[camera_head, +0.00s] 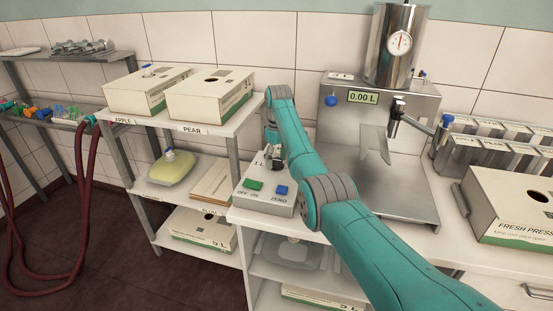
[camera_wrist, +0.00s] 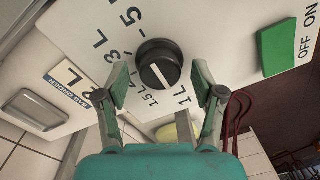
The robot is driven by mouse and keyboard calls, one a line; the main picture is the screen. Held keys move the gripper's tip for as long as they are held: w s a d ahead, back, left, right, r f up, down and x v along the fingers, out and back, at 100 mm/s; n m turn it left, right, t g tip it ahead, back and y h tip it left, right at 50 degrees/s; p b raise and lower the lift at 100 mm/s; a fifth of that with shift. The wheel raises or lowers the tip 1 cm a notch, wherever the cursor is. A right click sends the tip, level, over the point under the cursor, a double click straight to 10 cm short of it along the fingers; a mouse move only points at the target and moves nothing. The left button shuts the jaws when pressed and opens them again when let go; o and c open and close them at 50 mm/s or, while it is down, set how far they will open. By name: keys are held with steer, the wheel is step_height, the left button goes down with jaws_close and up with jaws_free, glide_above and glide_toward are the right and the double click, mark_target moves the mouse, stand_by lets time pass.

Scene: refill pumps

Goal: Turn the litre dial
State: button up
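The litre dial (camera_wrist: 159,66) is a round black knob with a white pointer line on a pale control box (camera_wrist: 216,35). Its line points towards the bottom of the wrist view, near the 1 L and 1.5 L marks. My gripper (camera_wrist: 160,84) is open, with one finger on each side of the dial; I cannot tell if either finger touches it. In the head view the control box (camera_head: 263,204) stands on the white counter, and my gripper (camera_head: 272,148) is over its back part.
The box has a green ON/OFF switch (camera_head: 254,185) and a blue ZERO button (camera_head: 282,190). The steel dispenser (camera_head: 410,165) on the right has a display (camera_head: 363,97) reading 0.00 L. A shelf with cartons (camera_head: 208,94) stands to the left.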

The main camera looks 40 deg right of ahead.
mark_target(277, 159)
steer(key=shift+r, duration=0.1)
step_height(277, 159, up, 12)
steer(key=shift+d, duration=0.25)
steer(key=shift+w+a, duration=0.1)
stand_by(0.7)
